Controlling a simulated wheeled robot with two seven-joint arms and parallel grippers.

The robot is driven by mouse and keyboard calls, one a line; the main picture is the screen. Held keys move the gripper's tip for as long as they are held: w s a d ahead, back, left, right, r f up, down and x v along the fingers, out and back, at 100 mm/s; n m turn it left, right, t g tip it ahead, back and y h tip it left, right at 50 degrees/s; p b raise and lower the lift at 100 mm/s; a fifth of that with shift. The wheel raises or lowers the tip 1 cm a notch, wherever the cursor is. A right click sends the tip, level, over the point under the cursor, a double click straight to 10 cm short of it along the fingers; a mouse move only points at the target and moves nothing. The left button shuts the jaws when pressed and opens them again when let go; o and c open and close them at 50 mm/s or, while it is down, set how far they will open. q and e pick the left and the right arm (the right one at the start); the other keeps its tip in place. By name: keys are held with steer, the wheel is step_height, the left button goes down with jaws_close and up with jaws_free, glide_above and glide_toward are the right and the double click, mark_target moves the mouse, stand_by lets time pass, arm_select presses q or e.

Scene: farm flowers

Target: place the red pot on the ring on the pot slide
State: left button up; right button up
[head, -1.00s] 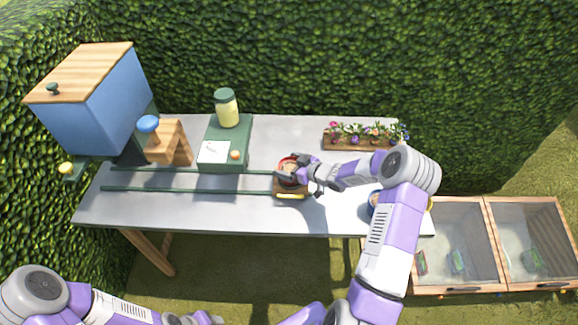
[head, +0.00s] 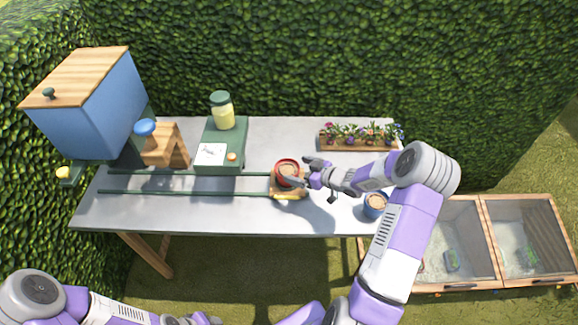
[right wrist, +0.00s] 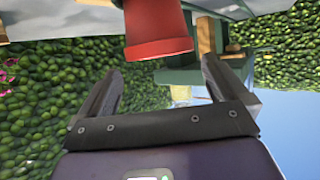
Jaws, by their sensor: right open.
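The red pot (head: 288,168), filled with brown soil, stands upright on the wooden pot slide (head: 276,190) at the right end of two green rails. The ring under it is hidden. My right gripper (head: 303,171) is open just right of the pot, with its fingers pointing at it. In the right wrist view the red pot (right wrist: 158,47) is beyond the fingertips of the open gripper (right wrist: 160,72), with nothing between the fingers. My left arm is at the bottom left; its gripper end is cut off by the lower edge.
A blue pot (head: 375,205) stands at the table's right front. A flower planter (head: 355,145) is at the back right. A green stand with a yellow jar (head: 222,112) and a blue hopper (head: 85,105) are to the left. The table between planter and blue pot is under my right arm.

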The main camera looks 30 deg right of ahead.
steer(key=v, duration=0.5)
steer(key=shift+s+d, duration=0.1)
steer(key=shift+s, duration=0.05)
stand_by(0.3)
